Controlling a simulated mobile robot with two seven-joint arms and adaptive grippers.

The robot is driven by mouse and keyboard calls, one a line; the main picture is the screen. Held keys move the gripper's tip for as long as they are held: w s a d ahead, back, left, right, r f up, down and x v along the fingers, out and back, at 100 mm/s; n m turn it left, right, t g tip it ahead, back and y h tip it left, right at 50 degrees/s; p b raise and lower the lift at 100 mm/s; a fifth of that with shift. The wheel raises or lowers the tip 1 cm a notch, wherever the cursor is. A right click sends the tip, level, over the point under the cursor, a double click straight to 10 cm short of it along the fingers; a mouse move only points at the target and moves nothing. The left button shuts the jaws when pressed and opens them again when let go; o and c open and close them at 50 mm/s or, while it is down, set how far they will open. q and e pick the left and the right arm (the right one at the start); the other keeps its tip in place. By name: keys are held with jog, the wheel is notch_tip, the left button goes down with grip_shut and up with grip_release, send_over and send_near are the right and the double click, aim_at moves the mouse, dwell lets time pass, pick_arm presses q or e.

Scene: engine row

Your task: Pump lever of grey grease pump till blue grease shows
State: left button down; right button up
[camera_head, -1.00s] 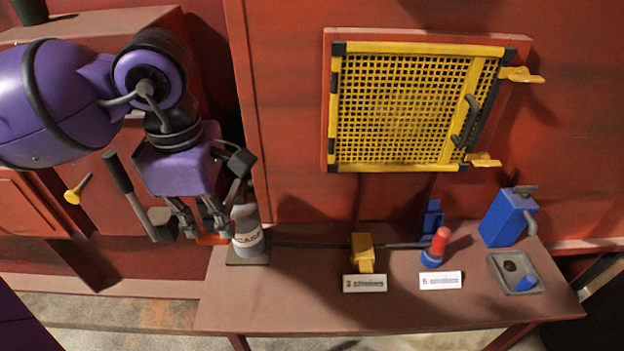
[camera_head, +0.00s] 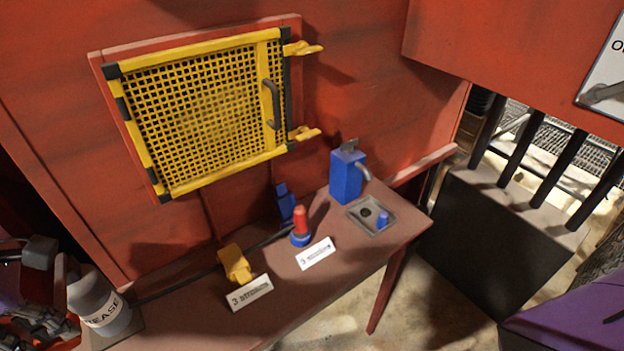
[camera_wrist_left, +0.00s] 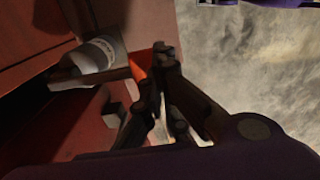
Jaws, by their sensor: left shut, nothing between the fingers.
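The grey grease pump (camera_head: 98,303), a bottle-like cylinder with a white band reading "GREASE", stands at the table's left end in the head view. It also shows at upper left in the left wrist view (camera_wrist_left: 92,58). An orange-red piece (camera_wrist_left: 138,68), perhaps the pump's lever, sits beside my left fingers; whether they touch it I cannot tell. My left gripper (camera_head: 40,325) is at the lower left edge, partly cut off, just left of the pump. In the wrist view its fingers (camera_wrist_left: 164,52) are shut and empty. No blue grease is discernible. My right gripper is out of view.
A dark hose runs from the pump past a yellow block (camera_head: 235,264) toward a red-and-blue fitting (camera_head: 300,222). Two white labels lie in front. A blue can (camera_head: 347,175) and grey tray (camera_head: 372,214) are at the right. A yellow mesh door (camera_head: 200,115) hangs above.

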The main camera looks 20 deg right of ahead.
aim_at(53, 342)
pick_arm(q)
notch_tip(53, 342, down, 3)
jog(key=shift+r+b, duration=0.15)
jog(key=shift+b, duration=0.45)
jog(key=shift+f+b, duration=0.35)
jog(key=shift+f, duration=0.2)
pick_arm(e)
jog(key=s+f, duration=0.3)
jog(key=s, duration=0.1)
pick_arm(q)
notch_tip(53, 342, up, 6)
jog(key=p, duration=0.2)
jog(key=shift+r+p, duration=0.15)
jog(key=shift+p, duration=0.25)
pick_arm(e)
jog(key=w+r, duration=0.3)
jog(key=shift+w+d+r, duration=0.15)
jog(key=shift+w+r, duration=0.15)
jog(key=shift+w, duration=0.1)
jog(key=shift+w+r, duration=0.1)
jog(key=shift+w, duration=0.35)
